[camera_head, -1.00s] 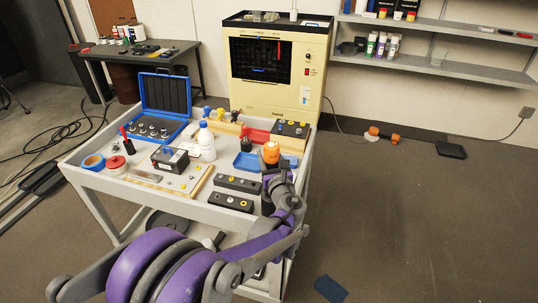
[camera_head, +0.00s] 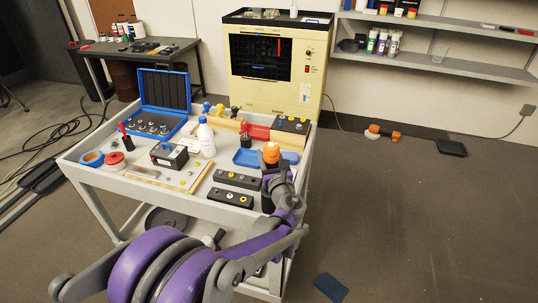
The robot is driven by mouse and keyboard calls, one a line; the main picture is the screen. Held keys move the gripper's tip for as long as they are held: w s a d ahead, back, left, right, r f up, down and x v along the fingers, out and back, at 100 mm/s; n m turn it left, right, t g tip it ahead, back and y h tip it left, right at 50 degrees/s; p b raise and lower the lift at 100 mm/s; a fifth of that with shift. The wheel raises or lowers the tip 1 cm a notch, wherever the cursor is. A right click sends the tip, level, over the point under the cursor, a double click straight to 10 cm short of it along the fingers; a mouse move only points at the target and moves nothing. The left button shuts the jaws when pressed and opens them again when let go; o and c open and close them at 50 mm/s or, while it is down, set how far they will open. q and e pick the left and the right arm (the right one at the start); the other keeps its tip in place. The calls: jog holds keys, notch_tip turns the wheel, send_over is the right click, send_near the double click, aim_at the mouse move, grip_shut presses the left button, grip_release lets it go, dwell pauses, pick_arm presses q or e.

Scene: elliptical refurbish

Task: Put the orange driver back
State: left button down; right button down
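An orange-topped tool (camera_head: 271,152), which looks like the orange driver, stands upright at the right front part of the grey cart (camera_head: 110,185). My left gripper (camera_head: 274,178), on the purple arm, is around its dark lower part and appears shut on it. The fingers and the tool's lower end are mostly hidden by the wrist, so I cannot tell whether it touches the cart top. Black blocks with round holders (camera_head: 237,180) lie just left of the gripper. A blue tray (camera_head: 246,158) lies behind it. My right gripper is not in view.
A white bottle (camera_head: 206,139), a black box (camera_head: 168,155), tape rolls and an open blue case (camera_head: 166,90) crowd the cart. A cream machine (camera_head: 312,95) stands behind. An orange-and-black item (camera_head: 382,132) lies on the floor at right, which is otherwise largely clear.

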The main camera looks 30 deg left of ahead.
pick_arm(q)
jog(key=shift+c, duration=1)
grip_release()
jog(key=v, duration=1.1)
jog(key=shift+a+r+b, duration=0.1)
jog(key=shift+b, duration=0.25)
